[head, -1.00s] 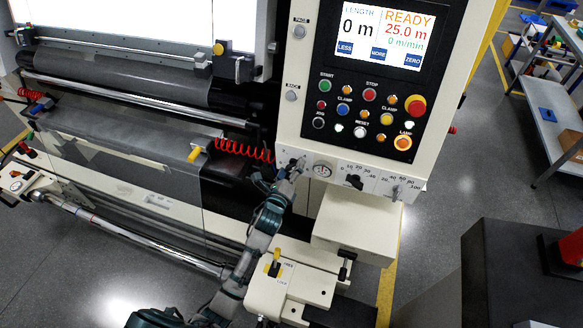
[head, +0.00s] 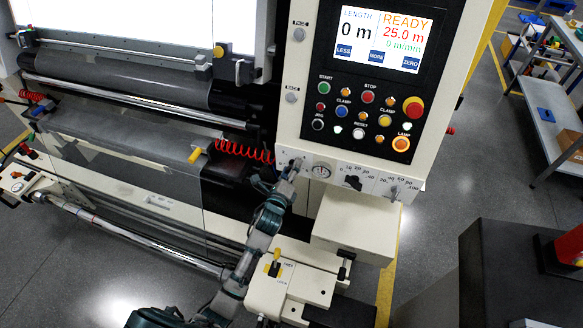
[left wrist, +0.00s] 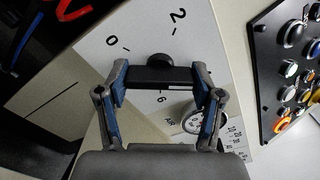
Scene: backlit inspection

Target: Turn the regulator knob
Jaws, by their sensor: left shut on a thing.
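The regulator knob (left wrist: 154,63) is black and sits on a pale dial plate marked 0, 2 and 6 in the left wrist view. My left gripper (left wrist: 161,80) is shut on it, with a finger at each end of its dark bar. In the head view my left gripper (head: 290,168) is at the left end of the lower control panel (head: 337,169), and it hides most of the knob. My right gripper is not in view.
Above are several coloured buttons (head: 361,113) and a lit screen (head: 384,38). A red coiled hose (head: 245,151) hangs left of my gripper. A white box (head: 352,232) juts out below.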

